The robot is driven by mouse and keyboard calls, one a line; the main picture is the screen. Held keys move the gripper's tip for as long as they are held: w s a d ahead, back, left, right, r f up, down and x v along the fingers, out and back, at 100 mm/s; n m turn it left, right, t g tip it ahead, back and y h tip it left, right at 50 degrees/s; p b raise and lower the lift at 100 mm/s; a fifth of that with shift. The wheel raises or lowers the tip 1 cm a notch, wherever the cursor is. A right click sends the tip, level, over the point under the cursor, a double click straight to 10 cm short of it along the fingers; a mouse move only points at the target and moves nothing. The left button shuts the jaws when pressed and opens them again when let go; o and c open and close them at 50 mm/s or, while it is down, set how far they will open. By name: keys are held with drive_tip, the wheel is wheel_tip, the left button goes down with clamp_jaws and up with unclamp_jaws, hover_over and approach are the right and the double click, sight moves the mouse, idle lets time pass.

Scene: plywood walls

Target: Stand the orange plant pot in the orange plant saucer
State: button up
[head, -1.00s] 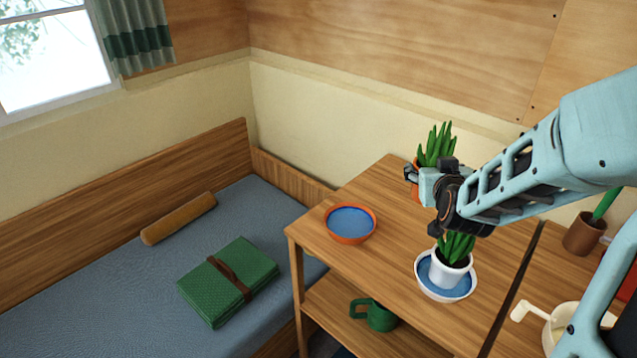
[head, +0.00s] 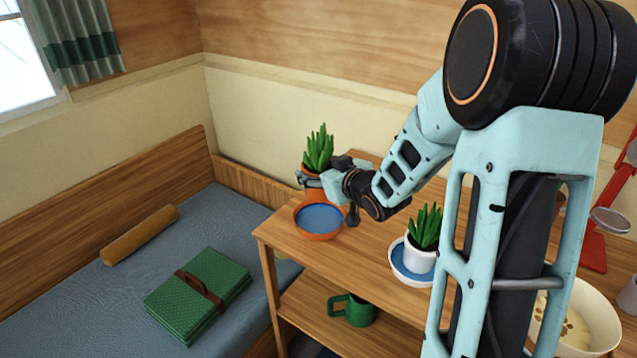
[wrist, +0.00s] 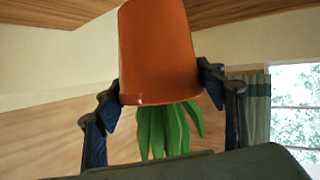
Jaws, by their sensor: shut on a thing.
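The orange plant pot (wrist: 157,50) holds a green spiky plant (head: 318,148). My gripper (wrist: 163,92) is shut on the pot, one finger on each side, and the pot looks upside down in the wrist view. In the head view my gripper (head: 312,180) hides part of the pot, which appears upright just behind or above the far rim of the orange plant saucer (head: 318,237). The saucer has a blue inside, looks empty and sits near the table's left edge. I cannot tell the gap between pot and saucer.
A white pot (head: 420,258) with a similar plant stands in a white saucer (head: 405,275) to the right on the wooden table (head: 325,262). A green mug (head: 352,310) is on the lower shelf. A bed (head: 110,310) with a folded green blanket (head: 200,290) lies left.

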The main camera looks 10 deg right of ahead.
sight(324, 201)
drive_tip(key=shift+s+f+n+g+y+b, duration=0.1)
drive_tip(key=shift+f+n+g+y+b, duration=0.25)
drive_tip(key=shift+f, duration=0.8)
drive_tip(key=shift+a+f+b, duration=0.1)
drive_tip(key=shift+f+b, duration=2.7)
drive_tip(key=shift+f, duration=0.45)
drive_tip(key=o, duration=1.8)
drive_tip(key=shift+c, duration=0.2)
drive_tip(key=shift+s+f, duration=0.1)
drive_tip(key=shift+f, duration=0.05)
drive_tip(key=v, duration=1.2)
